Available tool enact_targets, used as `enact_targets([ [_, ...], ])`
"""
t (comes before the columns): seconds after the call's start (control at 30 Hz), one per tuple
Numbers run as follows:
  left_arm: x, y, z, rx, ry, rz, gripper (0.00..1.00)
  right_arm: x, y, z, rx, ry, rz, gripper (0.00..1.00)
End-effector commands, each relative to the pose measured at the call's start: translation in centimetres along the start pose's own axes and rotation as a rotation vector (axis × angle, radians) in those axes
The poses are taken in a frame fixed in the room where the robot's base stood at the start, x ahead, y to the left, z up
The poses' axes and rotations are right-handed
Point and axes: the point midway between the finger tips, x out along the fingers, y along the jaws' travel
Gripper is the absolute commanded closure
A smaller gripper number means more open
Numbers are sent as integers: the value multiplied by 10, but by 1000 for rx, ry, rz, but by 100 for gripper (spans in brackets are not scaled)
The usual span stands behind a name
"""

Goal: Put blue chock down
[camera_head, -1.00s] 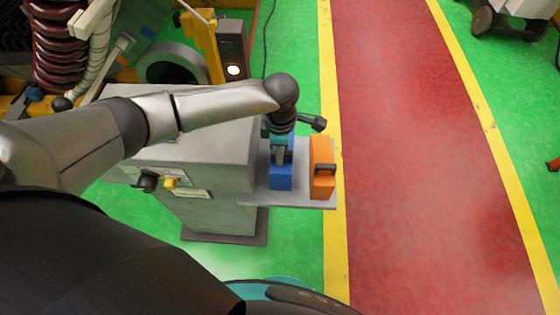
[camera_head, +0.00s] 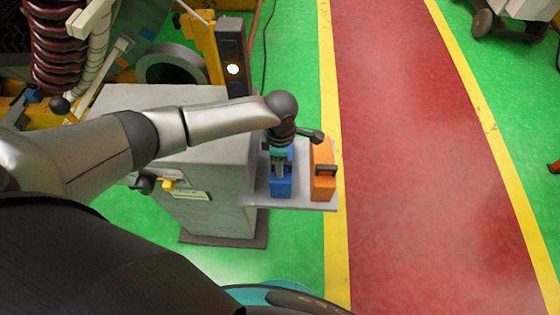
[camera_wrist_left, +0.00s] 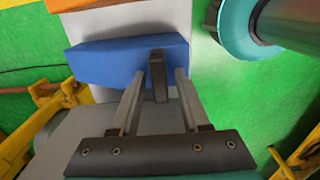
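The blue chock (camera_head: 281,189) is on the grey shelf plate (camera_head: 312,204) at the side of the grey cabinet. It appears to rest on the plate. My left gripper (camera_head: 280,170) is directly above it, pointing down. In the left wrist view, the blue chock (camera_wrist_left: 105,62) has a dark upright handle (camera_wrist_left: 159,76). The fingers of my left gripper (camera_wrist_left: 160,78) stand on both sides of this handle, with a visible gap on each side. The chock's underside is hidden. My right gripper is not in view.
An orange chock (camera_head: 322,172) with a dark handle stands on the plate just right of the blue one. The grey cabinet (camera_head: 215,200) is on the left. Open red walkway (camera_head: 425,170) with yellow borders lies to the right.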

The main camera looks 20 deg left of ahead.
Motion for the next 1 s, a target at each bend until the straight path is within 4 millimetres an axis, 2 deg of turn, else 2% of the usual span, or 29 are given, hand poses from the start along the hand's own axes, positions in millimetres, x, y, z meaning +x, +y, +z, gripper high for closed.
enact_targets([
  [0.4, -6, 0, 0, 0, 0, 1, 48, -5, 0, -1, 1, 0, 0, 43],
  [0.57, -34, 1, 0, 2, 0, 4, 48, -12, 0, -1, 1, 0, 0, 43],
  [0.8, -87, 1, 0, 2, -1, 4, 48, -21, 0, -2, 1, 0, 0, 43],
  [1.0, -115, 1, 0, 1, 0, 2, 48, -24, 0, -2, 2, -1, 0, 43],
])
